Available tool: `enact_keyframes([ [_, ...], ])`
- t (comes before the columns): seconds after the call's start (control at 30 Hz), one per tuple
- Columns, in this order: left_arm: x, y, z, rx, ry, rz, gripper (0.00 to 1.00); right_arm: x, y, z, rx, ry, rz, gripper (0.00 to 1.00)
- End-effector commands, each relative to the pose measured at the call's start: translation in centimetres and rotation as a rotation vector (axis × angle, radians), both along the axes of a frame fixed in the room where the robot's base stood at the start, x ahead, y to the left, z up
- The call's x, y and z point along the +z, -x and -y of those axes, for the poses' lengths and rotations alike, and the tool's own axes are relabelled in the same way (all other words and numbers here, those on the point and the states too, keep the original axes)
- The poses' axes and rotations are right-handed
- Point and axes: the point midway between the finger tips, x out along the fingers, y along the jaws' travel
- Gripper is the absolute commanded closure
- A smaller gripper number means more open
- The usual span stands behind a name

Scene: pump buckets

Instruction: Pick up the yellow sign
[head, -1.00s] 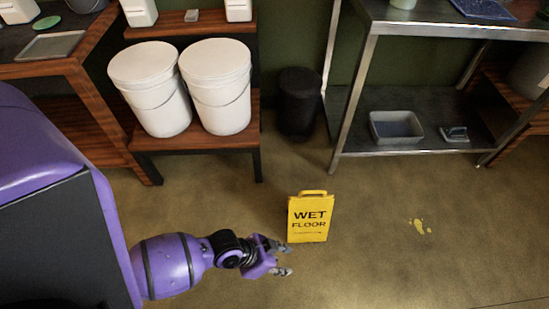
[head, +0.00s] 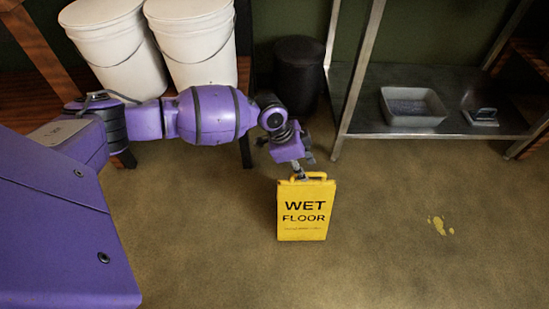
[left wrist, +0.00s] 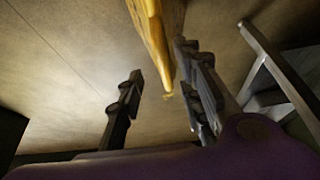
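The yellow wet floor sign (head: 306,212) stands upright on the floor in the middle of the head view, with its handle (head: 318,175) on top. My left gripper (head: 299,168) is just above the sign's top edge, at the left end of the handle, pointing down. In the left wrist view my left gripper (left wrist: 160,64) has its dark fingers spread apart. The sign's yellow edge (left wrist: 154,32) shows between them, closer to the right finger. Whether a finger touches the sign cannot be told. My right gripper is not in view.
Two white buckets (head: 199,45) stand on a wooden shelf behind my left arm. A black bin (head: 298,75) stands behind the sign. A metal shelf (head: 364,118) on the right holds a grey tub (head: 414,120). A yellow spill (head: 440,226) lies right of the sign. Floor around it is clear.

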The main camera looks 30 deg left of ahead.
Motion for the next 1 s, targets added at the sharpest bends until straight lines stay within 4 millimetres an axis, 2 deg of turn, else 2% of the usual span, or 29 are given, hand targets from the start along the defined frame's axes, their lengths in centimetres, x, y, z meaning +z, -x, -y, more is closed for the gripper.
enact_keyframes([
  [0.37,-4.2,-1.9,1.9,-0.001,0.003,0.003,0.67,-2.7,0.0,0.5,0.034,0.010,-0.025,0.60],
  [0.63,-4.4,-2.1,2.0,0.000,0.002,0.006,0.67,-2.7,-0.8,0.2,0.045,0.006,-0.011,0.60],
  [0.9,-4.4,-2.0,2.0,0.000,0.002,0.005,1.00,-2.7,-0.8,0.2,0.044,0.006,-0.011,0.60],
  [1.0,-4.4,-2.0,1.9,0.000,0.002,0.005,1.00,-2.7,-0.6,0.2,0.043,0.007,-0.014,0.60],
])
